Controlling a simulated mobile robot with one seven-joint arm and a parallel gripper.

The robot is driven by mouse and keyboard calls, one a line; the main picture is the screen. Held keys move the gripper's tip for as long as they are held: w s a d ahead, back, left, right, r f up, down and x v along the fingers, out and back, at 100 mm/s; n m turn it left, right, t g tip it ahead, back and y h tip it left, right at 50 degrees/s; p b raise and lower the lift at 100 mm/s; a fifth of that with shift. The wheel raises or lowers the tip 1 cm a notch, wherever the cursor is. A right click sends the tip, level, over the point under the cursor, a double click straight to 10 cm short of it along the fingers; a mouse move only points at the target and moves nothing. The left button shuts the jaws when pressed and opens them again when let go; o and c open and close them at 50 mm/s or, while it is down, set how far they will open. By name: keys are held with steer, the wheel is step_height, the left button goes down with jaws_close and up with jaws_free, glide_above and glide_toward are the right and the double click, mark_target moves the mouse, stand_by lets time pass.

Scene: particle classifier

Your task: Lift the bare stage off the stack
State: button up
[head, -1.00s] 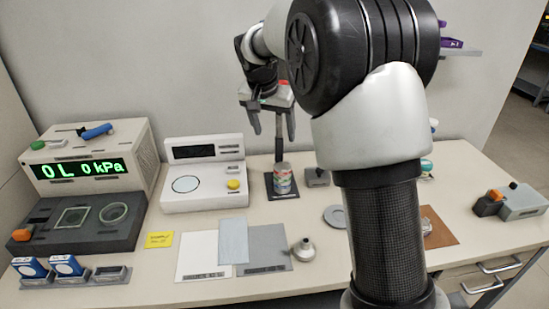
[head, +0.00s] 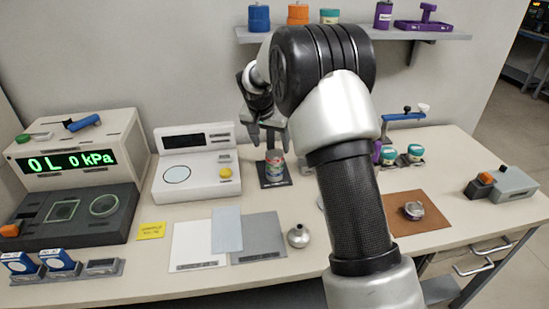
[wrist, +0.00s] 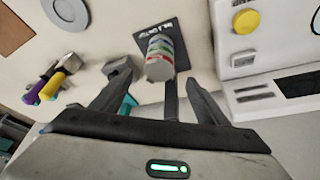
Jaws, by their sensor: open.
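The stack (head: 275,166) is a short upright cylinder with coloured bands on a dark square pad (head: 264,183) in front of the wall. In the wrist view the stack (wrist: 160,50) shows green and red bands and a plain grey end (wrist: 158,70) nearest the camera. Which section is the bare stage I cannot tell for sure. My gripper (head: 268,140) is open and empty, pointing down just above the stack. In the wrist view its two fingers (wrist: 160,82) stand apart, with the stack beyond their tips and roughly between them.
A white instrument with a yellow button (head: 225,173) stands close left of the stack. A dark post (wrist: 170,100) rises behind it. A round metal piece (head: 413,210) lies on a brown mat (head: 430,224). A shelf with jars (head: 258,18) hangs above. Sheets (head: 200,243) lie in front.

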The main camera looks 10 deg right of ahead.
mark_target(274, 154)
steer(key=x, duration=0.4)
steer(key=shift+w+d+f, duration=0.1)
steer(key=shift+d+f, duration=0.1)
steer(key=shift+f, duration=0.15)
steer(key=c, duration=1.2)
